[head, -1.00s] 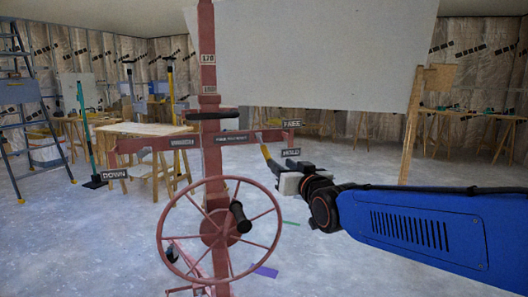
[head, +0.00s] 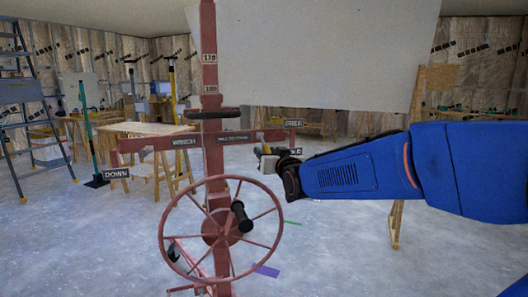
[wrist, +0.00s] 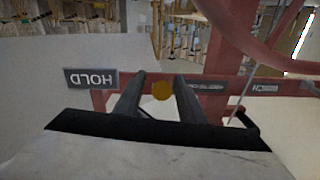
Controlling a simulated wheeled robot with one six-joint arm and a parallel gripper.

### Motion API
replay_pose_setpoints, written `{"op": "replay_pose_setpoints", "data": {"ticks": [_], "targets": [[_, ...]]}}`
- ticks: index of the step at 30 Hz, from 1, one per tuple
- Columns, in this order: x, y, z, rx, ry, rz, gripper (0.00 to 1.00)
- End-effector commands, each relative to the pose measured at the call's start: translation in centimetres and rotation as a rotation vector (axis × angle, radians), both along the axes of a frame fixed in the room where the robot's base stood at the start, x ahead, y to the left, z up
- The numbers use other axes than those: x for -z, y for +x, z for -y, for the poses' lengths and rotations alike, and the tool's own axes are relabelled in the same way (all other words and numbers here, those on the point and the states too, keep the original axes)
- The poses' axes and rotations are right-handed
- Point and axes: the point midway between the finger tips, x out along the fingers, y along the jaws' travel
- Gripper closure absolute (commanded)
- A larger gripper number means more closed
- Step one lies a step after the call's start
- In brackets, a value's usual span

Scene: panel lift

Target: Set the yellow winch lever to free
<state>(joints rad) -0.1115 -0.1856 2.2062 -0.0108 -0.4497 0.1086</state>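The yellow winch lever (wrist: 162,91) shows in the wrist view as a round orange-yellow end between my two fingers. A gap shows at its left, and the right finger is very near it. In the head view my gripper (head: 266,158) is at the lever, below the red crossbar, and hides most of it. The fingers (wrist: 158,90) are apart, one on each side of the lever end. The FREE label (head: 293,122) is at the crossbar's right end. The HOLD label (wrist: 91,79) is upside down in the wrist view; my gripper partly covers it in the head view.
The red lift mast (head: 210,80) carries a spoked handwheel (head: 165,235) with a black handle (head: 241,216), left of my gripper. A large pale panel (head: 320,55) is above. A DOWN label (head: 116,174) is at the crossbar's left end. Worktables stand behind.

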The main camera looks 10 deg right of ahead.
Motion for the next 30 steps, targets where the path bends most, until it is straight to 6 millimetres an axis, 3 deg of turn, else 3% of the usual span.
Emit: {"op": "replay_pose_setpoints", "data": {"ticks": [6,18,23,30], "targets": [[0.0,2.0,-0.2,0.0,0.0,0.0,0.64],[0.0,2.6,-0.3,0.0,0.0,0.0,0.64],[0.0,2.5,-0.3,0.0,0.0,0.0,0.99],[-0.1,2.5,-0.3,0.0,0.0,-0.003,1.0]]}}
